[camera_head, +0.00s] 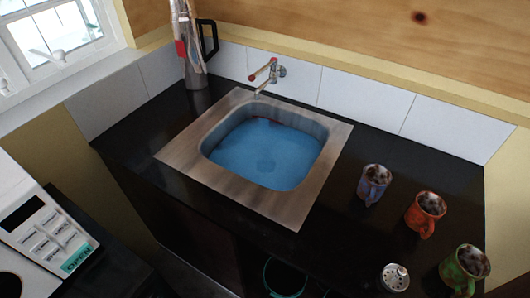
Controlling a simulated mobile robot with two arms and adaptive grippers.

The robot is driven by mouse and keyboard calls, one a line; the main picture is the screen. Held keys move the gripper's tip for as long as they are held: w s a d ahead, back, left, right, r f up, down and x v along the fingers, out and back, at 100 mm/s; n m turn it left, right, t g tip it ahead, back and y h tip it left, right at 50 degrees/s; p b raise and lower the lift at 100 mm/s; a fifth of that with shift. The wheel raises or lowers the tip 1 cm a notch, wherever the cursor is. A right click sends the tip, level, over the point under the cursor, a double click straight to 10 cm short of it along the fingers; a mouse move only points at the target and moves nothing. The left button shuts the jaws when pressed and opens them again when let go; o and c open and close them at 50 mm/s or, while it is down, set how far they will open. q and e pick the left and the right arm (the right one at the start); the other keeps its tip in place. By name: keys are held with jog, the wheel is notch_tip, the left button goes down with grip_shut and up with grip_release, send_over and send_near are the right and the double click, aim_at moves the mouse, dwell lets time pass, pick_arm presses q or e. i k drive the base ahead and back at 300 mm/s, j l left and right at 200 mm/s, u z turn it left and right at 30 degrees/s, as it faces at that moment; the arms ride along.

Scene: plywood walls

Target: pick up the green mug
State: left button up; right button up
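The green mug (464,268) stands upright on the black counter (345,235) at the bottom right of the head view. It is mottled green with a dark inside, and its handle faces the lower left. An orange-red mug (427,213) stands just behind it, and a blue-purple mug (374,184) stands farther back to the left. Neither of my grippers shows in the head view, so their state cannot be seen.
A metal shaker-like can (394,277) stands left of the green mug. A sink (180,153) with blue water and a wall tap (266,72) fill the counter's middle. A tall pitcher (194,60) stands at the back left. A white microwave (35,225) is at the left.

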aim_at(468, 264)
jog(key=z, duration=1.85)
